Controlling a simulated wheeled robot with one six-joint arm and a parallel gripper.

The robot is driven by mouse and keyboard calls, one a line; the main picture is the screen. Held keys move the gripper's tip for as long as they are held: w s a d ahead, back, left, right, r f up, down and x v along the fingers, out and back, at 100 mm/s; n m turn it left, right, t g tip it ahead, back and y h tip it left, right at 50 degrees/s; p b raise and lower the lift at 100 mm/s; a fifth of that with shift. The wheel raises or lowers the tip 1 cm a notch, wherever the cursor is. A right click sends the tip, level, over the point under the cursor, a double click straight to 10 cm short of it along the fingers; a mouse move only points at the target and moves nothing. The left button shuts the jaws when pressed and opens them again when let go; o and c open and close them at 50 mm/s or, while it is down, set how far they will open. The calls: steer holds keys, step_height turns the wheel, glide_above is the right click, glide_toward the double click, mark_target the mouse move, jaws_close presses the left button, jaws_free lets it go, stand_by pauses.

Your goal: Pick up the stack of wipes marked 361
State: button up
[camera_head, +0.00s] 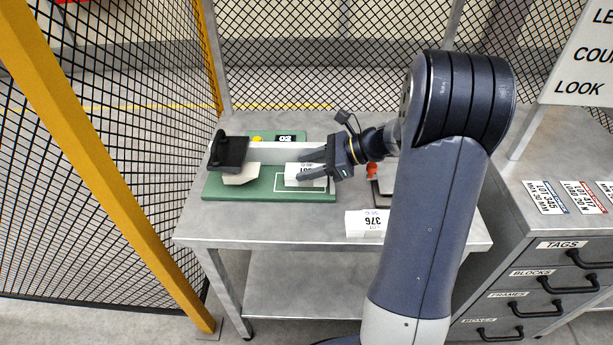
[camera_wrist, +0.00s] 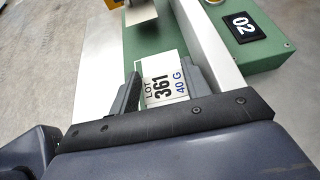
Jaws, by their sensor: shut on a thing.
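The white stack of wipes marked 361 (camera_head: 304,181) is on or just above the green base plate (camera_head: 262,190) in the head view; I cannot tell whether it touches the plate. Its label, LOT 361 40 G (camera_wrist: 163,88), faces the wrist camera. My gripper (camera_head: 304,167) has its two grey fingers on either side of the stack and is shut on it. The fingers also show in the wrist view (camera_wrist: 163,74). The fingers and wrist hide part of the stack in the head view.
A pale beam (camera_head: 275,151) with a black head (camera_head: 230,152) runs close beside my gripper over the plate. A plate sign 02 (camera_wrist: 242,27) stands behind. A white stack marked 376 (camera_head: 367,222) lies at the table's front edge. Mesh fencing and a yellow post (camera_head: 105,160) bound the left.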

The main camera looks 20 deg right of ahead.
steer(key=f, duration=0.1)
steer(key=s+a+f, duration=0.1)
steer(key=shift+f+g, duration=0.35)
steer(key=shift+g, duration=0.05)
steer(key=shift+c, duration=0.5)
steer(key=r, duration=0.3)
steer(key=a+r+p, duration=0.1)
steer(key=r, duration=0.2)
steer(key=a+r+p, duration=0.1)
steer(key=r, duration=0.2)
steer(key=shift+w+r, duration=0.25)
jaws_close()
steer(key=shift+d+r, duration=0.15)
steer(key=shift+r, duration=0.25)
steer(key=shift+w+d, duration=0.1)
steer(key=shift+d, duration=0.05)
steer(key=shift+c, duration=1.8)
jaws_free()
steer(key=shift+o, duration=0.8)
steer(key=o, duration=1.6)
steer(key=shift+d, duration=0.1)
steer(key=shift+c, duration=0.2)
